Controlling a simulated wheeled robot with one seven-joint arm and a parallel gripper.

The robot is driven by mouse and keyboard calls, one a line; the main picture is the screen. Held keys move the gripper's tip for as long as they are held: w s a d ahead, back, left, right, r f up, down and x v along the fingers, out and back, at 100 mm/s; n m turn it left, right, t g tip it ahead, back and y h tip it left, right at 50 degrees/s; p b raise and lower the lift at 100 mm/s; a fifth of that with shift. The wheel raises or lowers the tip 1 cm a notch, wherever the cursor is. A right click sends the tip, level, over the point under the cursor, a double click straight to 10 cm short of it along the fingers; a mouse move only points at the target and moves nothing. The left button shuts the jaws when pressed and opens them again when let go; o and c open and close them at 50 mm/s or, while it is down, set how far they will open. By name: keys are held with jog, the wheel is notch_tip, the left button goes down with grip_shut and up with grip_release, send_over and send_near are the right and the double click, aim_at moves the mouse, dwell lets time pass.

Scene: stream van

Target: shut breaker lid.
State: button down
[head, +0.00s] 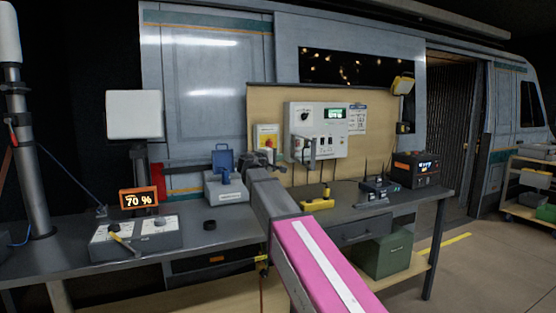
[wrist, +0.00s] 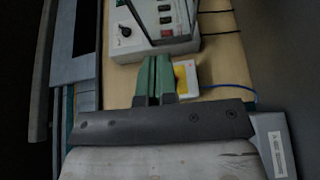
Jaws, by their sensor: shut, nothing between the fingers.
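The white breaker panel (head: 332,118) is on the tan backboard, with a dial, a green display and a row of dark switches. A grey-framed lid (head: 304,147) appears to stick out from its lower part, swung open. In the wrist view, the panel (wrist: 124,45) is at the top, and the lid's dark frame (wrist: 193,18) and see-through face stand over the switches. My gripper (wrist: 154,60) shows green fingers closed together and empty, pointing at the panel just below the lid. Whether they touch it I cannot tell. In the head view my arm hides the fingers.
A yellow-and-white box with a red button (head: 267,138) is left of the panel; it also shows beside my fingers (wrist: 187,78).

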jog(key=w+d, duration=0.4)
jog(key=d, duration=0.4)
jog(key=shift+w+d, duration=0.2)
jog(key=shift+d, duration=0.15)
jog(key=shift+f, duration=0.1)
